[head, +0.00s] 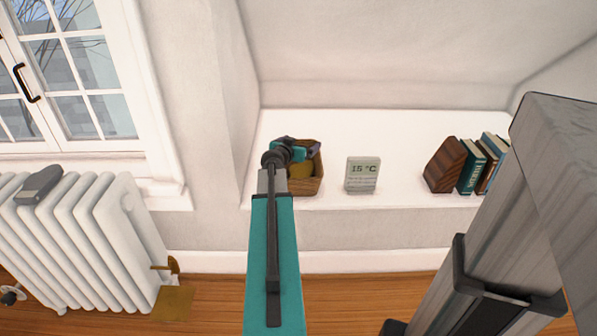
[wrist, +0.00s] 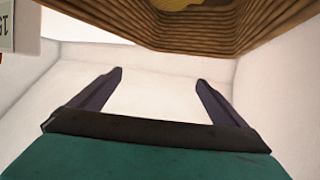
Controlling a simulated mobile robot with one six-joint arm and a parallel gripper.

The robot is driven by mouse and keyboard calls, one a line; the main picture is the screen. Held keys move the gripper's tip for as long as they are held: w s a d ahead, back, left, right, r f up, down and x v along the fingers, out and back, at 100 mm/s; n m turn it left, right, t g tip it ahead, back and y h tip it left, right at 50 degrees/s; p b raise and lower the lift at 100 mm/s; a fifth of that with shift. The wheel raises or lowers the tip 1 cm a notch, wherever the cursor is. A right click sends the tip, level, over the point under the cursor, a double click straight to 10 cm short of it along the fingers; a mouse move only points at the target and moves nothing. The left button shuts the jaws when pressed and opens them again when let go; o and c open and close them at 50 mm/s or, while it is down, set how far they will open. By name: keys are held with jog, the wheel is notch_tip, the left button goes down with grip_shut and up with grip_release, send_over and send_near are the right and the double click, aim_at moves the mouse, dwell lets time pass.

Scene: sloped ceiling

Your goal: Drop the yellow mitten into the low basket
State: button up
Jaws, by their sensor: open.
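The low basket (head: 307,187) is brown and woven and stands on the white ledge; its ribbed wall also fills the top of the wrist view (wrist: 225,38). A yellow patch (head: 302,171), likely the mitten, shows inside the basket, partly hidden by my arm's end. A small yellow bit (wrist: 178,4) also shows past the basket rim in the wrist view. My gripper (wrist: 160,77) is open, with nothing between its two dark fingers. In the head view it appears over the basket's back part; I cannot tell its exact height.
A grey display (head: 362,175) reading 15 °C stands right of the basket. A brown wooden block (head: 445,166) and several books (head: 479,167) stand farther right. A white radiator (head: 85,235) is at the left below the window. The ledge behind the display is clear.

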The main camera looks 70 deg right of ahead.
jog(key=shift+a, duration=0.15)
jog(key=b+v, duration=0.4)
jog(key=v, duration=0.6)
jog(key=shift+a+b, duration=0.3)
jog(key=shift+a, duration=0.1)
jog(key=b, duration=0.5)
jog(key=shift+a+r+b, duration=0.3)
jog(key=shift+r+b, duration=0.05)
jog(key=shift+b, duration=0.05)
jog(key=b+v, duration=0.1)
jog(key=b, duration=0.5)
jog(key=shift+a, duration=0.3)
jog(key=shift+a+r+b, duration=0.1)
jog(key=shift+a+b, duration=0.1)
jog(key=shift+b, duration=0.5)
jog(key=shift+s, duration=0.1)
dwell(0.4)
